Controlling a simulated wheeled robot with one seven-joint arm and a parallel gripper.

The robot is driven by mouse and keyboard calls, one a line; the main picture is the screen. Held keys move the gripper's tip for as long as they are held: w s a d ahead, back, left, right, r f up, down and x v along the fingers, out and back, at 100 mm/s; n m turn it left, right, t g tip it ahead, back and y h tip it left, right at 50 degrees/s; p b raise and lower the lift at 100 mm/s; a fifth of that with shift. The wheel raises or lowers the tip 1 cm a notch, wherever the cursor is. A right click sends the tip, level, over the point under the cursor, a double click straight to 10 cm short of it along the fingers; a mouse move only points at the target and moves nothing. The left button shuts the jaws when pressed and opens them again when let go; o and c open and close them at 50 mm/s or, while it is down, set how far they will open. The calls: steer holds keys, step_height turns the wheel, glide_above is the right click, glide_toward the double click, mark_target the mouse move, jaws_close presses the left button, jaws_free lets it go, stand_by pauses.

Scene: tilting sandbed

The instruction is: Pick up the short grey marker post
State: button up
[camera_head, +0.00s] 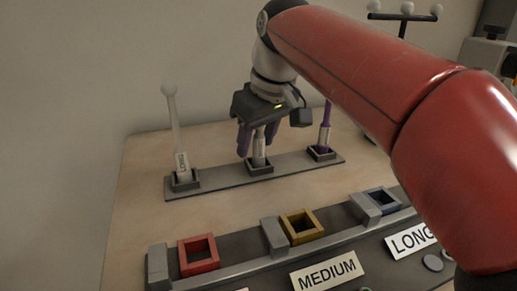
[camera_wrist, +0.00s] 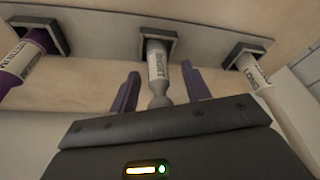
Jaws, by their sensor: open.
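The short grey marker post (camera_head: 259,148) stands upright in the middle socket of a dark strip (camera_head: 222,181) on the table. In the wrist view the same post (camera_wrist: 158,72) shows its label, which reads "SHORT", and its knob end points towards my gripper. My gripper (camera_head: 257,138) is above and around it, with open purple fingers (camera_wrist: 160,90) on either side of the post. I see gaps between the fingers and the post in the wrist view. The head view partly hides the post's top behind my gripper.
A tall pale post (camera_head: 174,125) labelled "LONG" stands in the left socket, and a purple post (camera_head: 325,130) in the right one. Red (camera_head: 199,256), yellow (camera_head: 301,227) and blue (camera_head: 377,203) square sockets with label plates line the front. A dark stand with white balls (camera_head: 406,9) is behind.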

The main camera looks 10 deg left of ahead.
steer(key=shift+f, duration=0.2)
jaws_close()
steer(key=shift+r, duration=0.15)
